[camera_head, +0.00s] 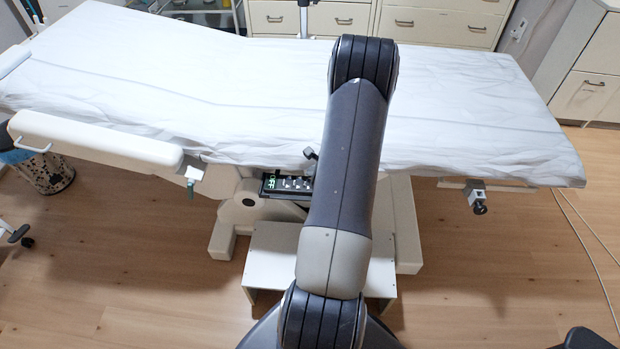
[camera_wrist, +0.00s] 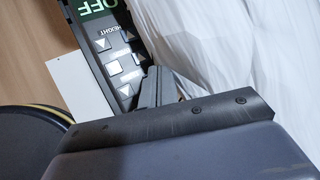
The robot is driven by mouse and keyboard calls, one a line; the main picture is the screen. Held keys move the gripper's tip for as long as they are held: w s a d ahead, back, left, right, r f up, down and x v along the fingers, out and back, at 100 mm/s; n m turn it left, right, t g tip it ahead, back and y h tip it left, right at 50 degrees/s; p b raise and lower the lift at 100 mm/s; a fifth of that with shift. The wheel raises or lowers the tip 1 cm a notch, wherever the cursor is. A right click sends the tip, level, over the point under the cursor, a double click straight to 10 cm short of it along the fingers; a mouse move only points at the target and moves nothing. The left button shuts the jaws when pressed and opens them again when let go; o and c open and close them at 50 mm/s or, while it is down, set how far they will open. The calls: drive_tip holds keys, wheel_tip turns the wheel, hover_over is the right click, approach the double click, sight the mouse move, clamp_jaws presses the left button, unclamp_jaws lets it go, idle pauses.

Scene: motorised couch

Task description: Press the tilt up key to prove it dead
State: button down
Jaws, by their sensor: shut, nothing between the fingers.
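The control panel (camera_head: 287,185) hangs under the near edge of the couch in the head view, with a lit green display at its left end. The wrist view shows the panel (camera_wrist: 88,50) up close and rotated. Its green display (camera_wrist: 95,6) reads OFF. A HEIGHT label sits beside arrow keys (camera_wrist: 103,44), with more keys further along. I cannot read a tilt label, so I cannot pick out the tilt up key. My gripper (camera_wrist: 156,82) is shut and empty, its tips beside or over the panel's edge near the lower keys, hiding part of it. Contact cannot be told. My arm hides the gripper in the head view.
The couch (camera_head: 230,85) with its white sheet lies right beside the panel. A padded side rail (camera_head: 95,140) is at left. A white step (camera_head: 270,262) stands on the floor below. A clamp (camera_head: 477,197) hangs at right. Cabinets (camera_head: 440,22) stand behind.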

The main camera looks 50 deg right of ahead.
drive_tip(key=shift+f+b, duration=0.2)
drive_tip(key=shift+b, duration=0.1)
drive_tip(key=shift+f+b, duration=0.3)
drive_tip(key=shift+b, duration=0.3)
drive_tip(key=shift+f+b, duration=0.3)
drive_tip(key=shift+b, duration=0.25)
idle(0.8)
drive_tip(key=shift+r, duration=0.15)
idle(1.3)
drive_tip(key=shift+r, duration=0.65)
drive_tip(key=shift+p, duration=0.3)
drive_tip(key=shift+r+p, duration=1.45)
drive_tip(key=shift+r, duration=1.1)
drive_tip(key=shift+f, duration=0.15)
